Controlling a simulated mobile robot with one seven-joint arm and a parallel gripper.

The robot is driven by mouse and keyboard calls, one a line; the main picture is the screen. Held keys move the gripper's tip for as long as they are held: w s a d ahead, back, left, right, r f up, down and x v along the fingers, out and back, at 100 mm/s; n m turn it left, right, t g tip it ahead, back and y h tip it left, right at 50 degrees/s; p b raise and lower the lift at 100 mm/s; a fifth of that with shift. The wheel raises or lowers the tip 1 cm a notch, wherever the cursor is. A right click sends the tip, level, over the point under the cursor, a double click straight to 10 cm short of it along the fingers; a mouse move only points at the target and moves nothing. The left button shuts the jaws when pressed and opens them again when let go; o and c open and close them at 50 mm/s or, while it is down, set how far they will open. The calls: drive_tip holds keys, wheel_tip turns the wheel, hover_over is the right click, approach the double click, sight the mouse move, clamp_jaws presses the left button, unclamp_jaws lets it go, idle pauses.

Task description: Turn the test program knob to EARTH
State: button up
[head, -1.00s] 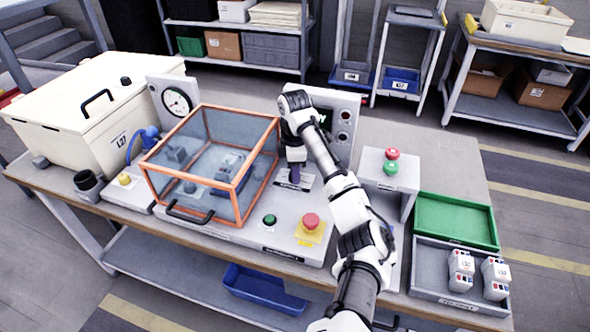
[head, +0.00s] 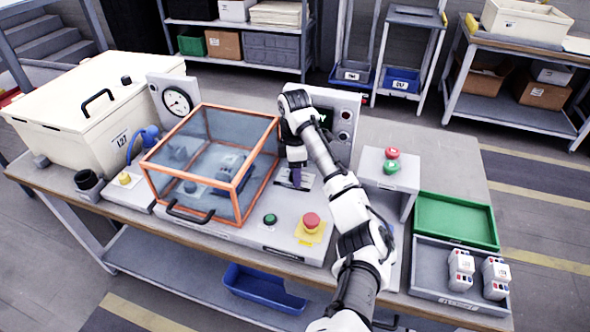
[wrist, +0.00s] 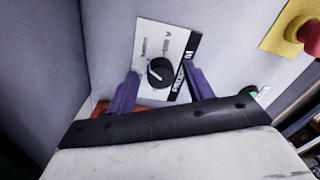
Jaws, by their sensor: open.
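The test program knob (wrist: 160,72) is a round black dial with a light pointer line, on a white label plate (wrist: 178,42) with a black strip along one side. In the wrist view the pointer slants toward the plate's left side; the lettering is too small to read surely. My gripper (wrist: 162,82) is open, with one purple finger on each side of the knob. I cannot tell whether the fingers touch it. In the head view my gripper (head: 295,178) points down at the plate (head: 306,181), and it hides the knob there.
An orange-framed clear guard (head: 210,160) stands left of my gripper. A red emergency button (head: 311,220) on yellow and a green button (head: 269,219) sit in front. A panel with a screen stands behind.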

wheel_tip(320, 180, up, 14)
drive_tip(key=shift+w, duration=0.35)
drive_tip(key=shift+f, duration=0.15)
idle(0.3)
